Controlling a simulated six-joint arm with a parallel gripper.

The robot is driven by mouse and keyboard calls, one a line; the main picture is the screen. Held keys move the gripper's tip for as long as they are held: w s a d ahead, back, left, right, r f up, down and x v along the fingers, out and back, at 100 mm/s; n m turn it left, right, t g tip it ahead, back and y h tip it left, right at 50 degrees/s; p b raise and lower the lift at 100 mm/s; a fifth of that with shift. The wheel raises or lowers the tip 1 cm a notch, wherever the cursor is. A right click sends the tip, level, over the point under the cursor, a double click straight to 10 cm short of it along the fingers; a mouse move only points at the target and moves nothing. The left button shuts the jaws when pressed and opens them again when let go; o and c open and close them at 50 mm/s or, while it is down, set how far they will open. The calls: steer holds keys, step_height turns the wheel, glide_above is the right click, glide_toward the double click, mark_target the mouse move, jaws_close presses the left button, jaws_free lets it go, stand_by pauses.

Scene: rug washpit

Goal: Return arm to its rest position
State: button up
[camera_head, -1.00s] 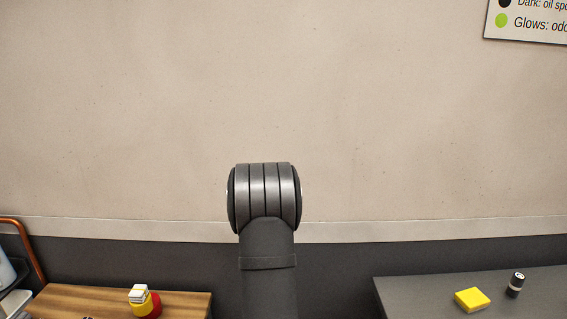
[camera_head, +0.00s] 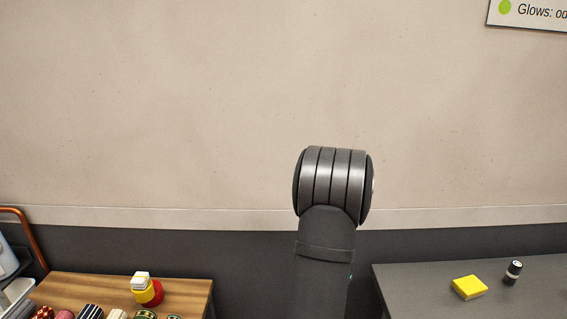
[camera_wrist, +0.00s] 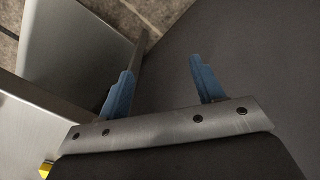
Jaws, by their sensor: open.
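My gripper (camera_wrist: 163,82) shows in the wrist view with its two blue fingers spread apart and nothing between them. It hangs over a dark grey surface, with a tiled floor visible at the top left. In the head view my gripper is out of the picture; only a grey joint and link of my arm stand upright right of the middle.
A wooden table (camera_head: 60,290) at the lower left bears a red and yellow item (camera_head: 147,290) and several patterned rolls. A grey table (camera_head: 410,290) at the lower right bears a yellow block (camera_head: 469,287) and a small dark cylinder (camera_head: 513,272). A sign (camera_head: 535,12) hangs on the wall.

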steer(key=s+d+r+m, duration=0.1)
steer(key=d+r+m, duration=0.1)
steer(key=d, duration=0.5)
steer(key=shift+d+r+m, duration=0.2)
steer(key=shift+r+m, duration=0.2)
steer(key=shift+m, duration=0.3)
